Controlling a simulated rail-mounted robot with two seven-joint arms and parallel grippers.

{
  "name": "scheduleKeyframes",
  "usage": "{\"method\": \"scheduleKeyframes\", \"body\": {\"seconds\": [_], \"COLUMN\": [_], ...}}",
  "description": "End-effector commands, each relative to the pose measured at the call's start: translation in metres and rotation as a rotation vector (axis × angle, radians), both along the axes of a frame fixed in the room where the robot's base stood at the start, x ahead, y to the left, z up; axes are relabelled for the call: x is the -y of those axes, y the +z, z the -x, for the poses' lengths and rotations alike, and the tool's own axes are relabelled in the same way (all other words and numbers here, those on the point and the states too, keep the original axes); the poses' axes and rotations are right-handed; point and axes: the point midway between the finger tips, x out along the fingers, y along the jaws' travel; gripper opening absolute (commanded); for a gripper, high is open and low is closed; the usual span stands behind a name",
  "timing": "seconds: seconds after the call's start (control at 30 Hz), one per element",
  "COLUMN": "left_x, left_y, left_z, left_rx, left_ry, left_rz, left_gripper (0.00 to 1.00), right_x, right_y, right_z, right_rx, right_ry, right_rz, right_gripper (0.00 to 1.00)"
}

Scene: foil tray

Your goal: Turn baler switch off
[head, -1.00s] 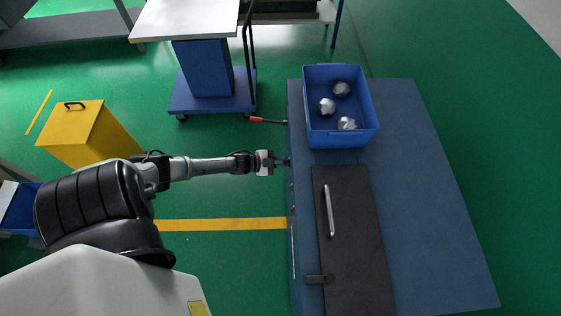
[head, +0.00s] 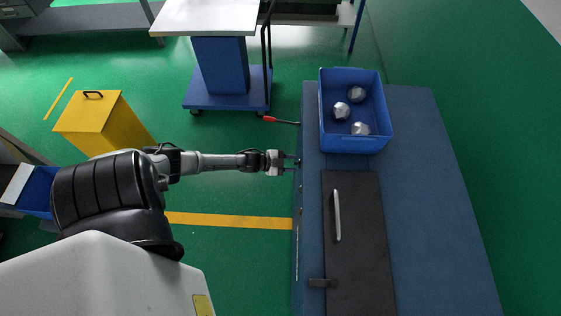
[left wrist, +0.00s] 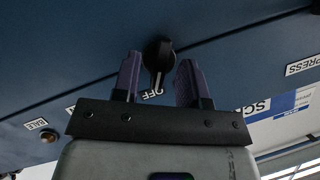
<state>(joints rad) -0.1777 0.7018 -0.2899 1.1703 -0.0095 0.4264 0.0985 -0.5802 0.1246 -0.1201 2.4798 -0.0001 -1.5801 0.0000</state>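The baler is the long blue cabinet (head: 425,200) at the right of the head view. Its black rotary switch (left wrist: 158,58) shows in the left wrist view on the blue front panel, with a pale line on its lower part directed toward the "OFF" label (left wrist: 152,94). My left gripper (head: 297,162) is at the cabinet's left side in the head view. In the left wrist view its two purple-grey fingers (left wrist: 158,80) are apart, one on each side of the switch, with gaps visible. The switch cannot be made out in the head view. My right gripper is not in view.
A blue bin (head: 355,140) with several crumpled foil balls stands on the baler, near a dark hatch (head: 365,240) with a handle. A red-tipped lever (head: 280,120) sticks out beyond my gripper. A round button (left wrist: 48,136) sits near the "BALE" label.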

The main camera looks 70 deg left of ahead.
Motion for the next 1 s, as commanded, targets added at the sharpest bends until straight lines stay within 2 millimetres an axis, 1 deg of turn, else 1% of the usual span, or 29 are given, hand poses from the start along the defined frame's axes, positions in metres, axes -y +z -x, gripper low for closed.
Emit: {"method": "scheduleKeyframes", "body": {"seconds": [0.17,0.4,0.6,0.8,1.0], "left_x": [-0.006,-0.017,-0.024,-0.03,-0.032], "left_y": [0.008,0.024,0.035,0.042,0.045], "left_z": [0.022,0.065,0.096,0.115,0.122], "left_rx": [-0.004,-0.004,-0.003,-0.002,-0.001], "left_ry": [-0.001,-0.001,-0.001,0.0,-0.001], "left_rz": [-0.002,0.0,0.0,0.001,0.0], "left_gripper": [0.39,0.39,0.39,0.39,0.39], "right_x": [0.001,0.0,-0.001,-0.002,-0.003], "right_y": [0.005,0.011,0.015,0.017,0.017], "right_z": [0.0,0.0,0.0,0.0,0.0], "right_rx": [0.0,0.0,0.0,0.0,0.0], "right_ry": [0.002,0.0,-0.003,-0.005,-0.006], "right_rz": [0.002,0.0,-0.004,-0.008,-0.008], "right_gripper": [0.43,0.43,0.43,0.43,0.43]}}
